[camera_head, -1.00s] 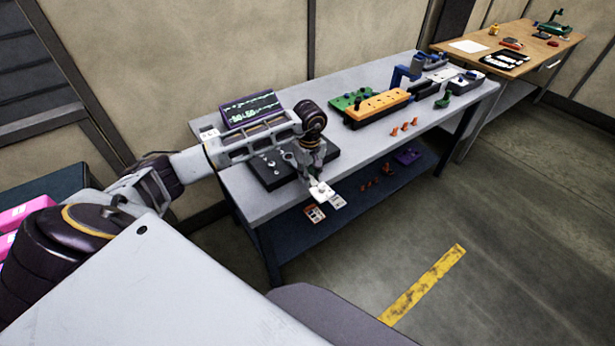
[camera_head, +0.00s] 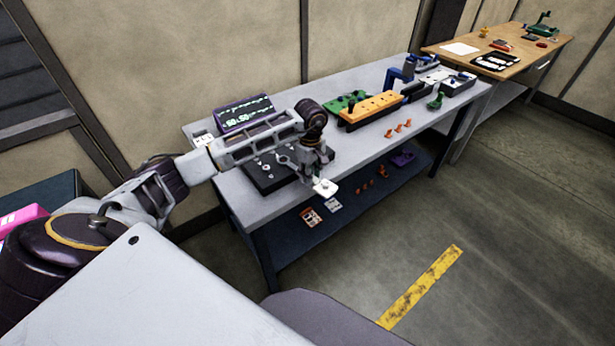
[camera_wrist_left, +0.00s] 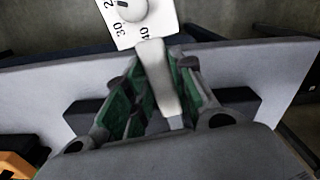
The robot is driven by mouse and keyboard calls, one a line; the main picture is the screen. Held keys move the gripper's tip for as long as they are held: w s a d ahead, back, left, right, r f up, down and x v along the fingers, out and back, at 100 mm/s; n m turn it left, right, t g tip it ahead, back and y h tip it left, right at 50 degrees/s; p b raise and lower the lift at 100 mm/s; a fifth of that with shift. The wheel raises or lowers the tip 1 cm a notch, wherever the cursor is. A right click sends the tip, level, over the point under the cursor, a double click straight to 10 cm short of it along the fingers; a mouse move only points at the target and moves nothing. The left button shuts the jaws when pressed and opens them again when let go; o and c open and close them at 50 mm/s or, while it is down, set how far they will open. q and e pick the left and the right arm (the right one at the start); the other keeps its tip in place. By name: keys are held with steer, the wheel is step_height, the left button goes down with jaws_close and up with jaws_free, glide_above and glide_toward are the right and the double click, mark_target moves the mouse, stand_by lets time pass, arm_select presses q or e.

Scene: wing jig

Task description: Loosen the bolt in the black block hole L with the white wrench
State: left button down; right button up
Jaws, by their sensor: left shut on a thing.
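My left gripper (camera_head: 319,176) is shut on the white wrench (camera_head: 325,187), in the air just off the table's front edge. In the left wrist view, the wrench's pale handle (camera_wrist_left: 158,78) runs between the green-lined fingers (camera_wrist_left: 160,105). Beyond the fingertips is a white square plate with numbers and a round knob (camera_wrist_left: 132,10). The black block (camera_head: 262,180) lies on the table to the left of the gripper, with several small pale bolts on top. My arm hides part of it. I cannot tell which hole is L. A dark block (camera_wrist_left: 84,115) shows behind the gripper in the wrist view.
A display (camera_head: 245,113) stands behind the black block. An orange block (camera_head: 372,108), a green board (camera_head: 345,102) and orange pegs (camera_head: 397,129) are further right on the grey table (camera_head: 360,150). A lower shelf (camera_head: 290,240) holds cards. A wooden table (camera_head: 455,63) stands beyond.

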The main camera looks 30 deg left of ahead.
arm_select(q)
steer(key=shift+w, duration=0.1)
stand_by(0.3)
steer(key=shift+w+n, duration=0.2)
steer(key=shift+n, duration=0.1)
steer(key=shift+w+d+r+n, duration=0.1)
steer(key=shift+w+n, duration=0.5)
steer(key=shift+w, duration=0.05)
steer(key=shift+w+n+b, duration=0.35)
steer(key=shift+w+n, duration=0.05)
steer(key=shift+w, duration=0.05)
steer(key=shift+w, duration=0.1)
steer(key=shift+w+r+n, duration=0.15)
steer(key=shift+w+n, duration=0.85)
steer(key=shift+w, duration=0.1)
steer(key=shift+b, duration=0.35)
